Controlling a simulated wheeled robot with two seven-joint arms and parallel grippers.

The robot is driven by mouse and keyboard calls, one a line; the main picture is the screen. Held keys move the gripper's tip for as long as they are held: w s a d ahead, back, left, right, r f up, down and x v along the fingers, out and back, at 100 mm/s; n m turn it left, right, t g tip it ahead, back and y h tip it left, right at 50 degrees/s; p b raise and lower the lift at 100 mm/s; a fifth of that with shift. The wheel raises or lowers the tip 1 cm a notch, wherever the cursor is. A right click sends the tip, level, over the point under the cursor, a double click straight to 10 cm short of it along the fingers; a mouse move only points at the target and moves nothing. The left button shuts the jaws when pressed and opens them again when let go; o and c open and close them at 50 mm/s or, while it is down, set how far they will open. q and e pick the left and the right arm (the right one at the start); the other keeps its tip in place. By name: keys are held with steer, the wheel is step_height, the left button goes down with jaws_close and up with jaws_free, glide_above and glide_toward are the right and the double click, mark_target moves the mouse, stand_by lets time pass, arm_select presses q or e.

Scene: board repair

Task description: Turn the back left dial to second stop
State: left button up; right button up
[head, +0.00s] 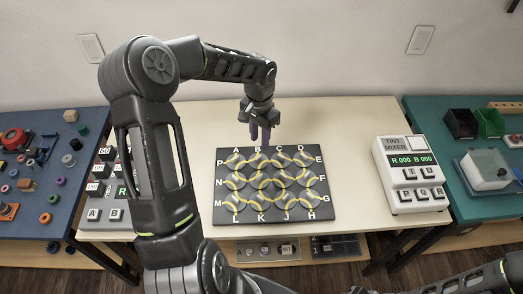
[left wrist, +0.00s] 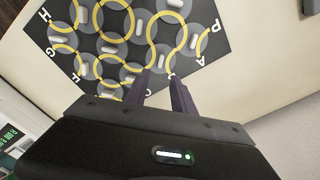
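A dark square board (head: 222,215) lies on the cream table, with rows of round dials carrying yellow curved lines and letters along its edges. The back left dial (head: 236,160) sits by letters A and P. In the left wrist view this dial (left wrist: 189,41) shows near the board's right corner, with a pale bar-shaped knob. My left gripper (head: 260,134) is above the board's back edge, near letter B, right of and behind that dial. Its two purple fingers (left wrist: 163,86) stand a little apart with nothing between them. My right gripper is out of view.
A tint mixer box (head: 410,173) stands on the table to the right. A keyed panel (head: 106,195) is at the left, partly hidden by my left arm. Blue and teal side tables hold small parts and bins. Bare table surrounds the board.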

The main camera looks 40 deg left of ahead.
mark_target(260, 155)
arm_select(q)
steer(key=shift+f+p, duration=0.75)
steer(key=shift+f, duration=3.15)
steer(key=shift+c, duration=0.5)
jaws_close()
